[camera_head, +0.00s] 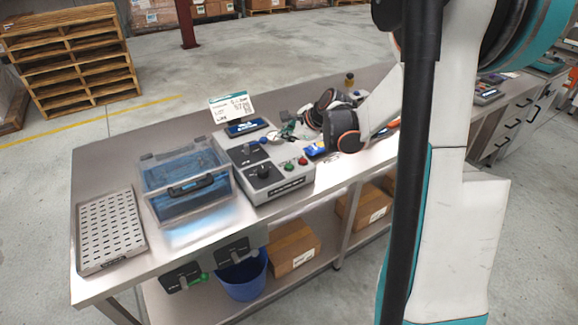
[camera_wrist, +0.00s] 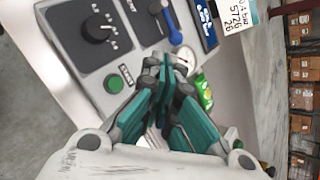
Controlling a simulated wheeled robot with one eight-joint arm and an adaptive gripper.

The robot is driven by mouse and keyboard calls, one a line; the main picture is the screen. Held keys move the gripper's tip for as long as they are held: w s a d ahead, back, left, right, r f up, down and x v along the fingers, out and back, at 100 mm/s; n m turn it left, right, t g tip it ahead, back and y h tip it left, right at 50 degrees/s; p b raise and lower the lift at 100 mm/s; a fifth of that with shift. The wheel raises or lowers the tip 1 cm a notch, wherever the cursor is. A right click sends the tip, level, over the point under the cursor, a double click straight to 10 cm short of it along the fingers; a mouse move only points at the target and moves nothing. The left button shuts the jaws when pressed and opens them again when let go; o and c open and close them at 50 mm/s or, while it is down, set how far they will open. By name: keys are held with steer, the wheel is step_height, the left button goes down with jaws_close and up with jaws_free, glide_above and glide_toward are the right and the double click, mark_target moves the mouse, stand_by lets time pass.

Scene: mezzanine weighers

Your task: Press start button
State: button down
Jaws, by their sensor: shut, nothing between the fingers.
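A grey control box (camera_head: 250,162) stands on the steel bench. The red button is not visible there. My gripper (camera_head: 287,130) is shut and empty, with its teal fingers (camera_wrist: 166,65) over the right side of the box. The fingertips are apart from the green button. I cannot tell their height above the box.
The box also has black knobs (camera_head: 263,170), a blue-handled lever (camera_wrist: 170,20) and a display (camera_head: 246,127) with a sign above. A clear lidded bin (camera_head: 185,175) and a perforated tray (camera_head: 108,230) stand to the left. Small items lie behind my gripper.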

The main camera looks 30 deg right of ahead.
mark_target(288, 167)
steer(key=shift+f, duration=0.1)
step_height(288, 167, down, 9)
steer(key=b, duration=0.6)
stand_by(1.4)
steer(key=shift+f+b, duration=0.25)
steer(key=shift+b, duration=0.25)
steer(key=shift+f+b, duration=0.4)
stand_by(0.5)
steer(key=shift+r, duration=0.2)
steer(key=shift+r+p, duration=0.55)
steer(key=shift+r, duration=0.1)
steer(key=shift+r, duration=0.1)
steer(key=shift+r+p, duration=1.7)
steer(key=shift+r, duration=0.75)
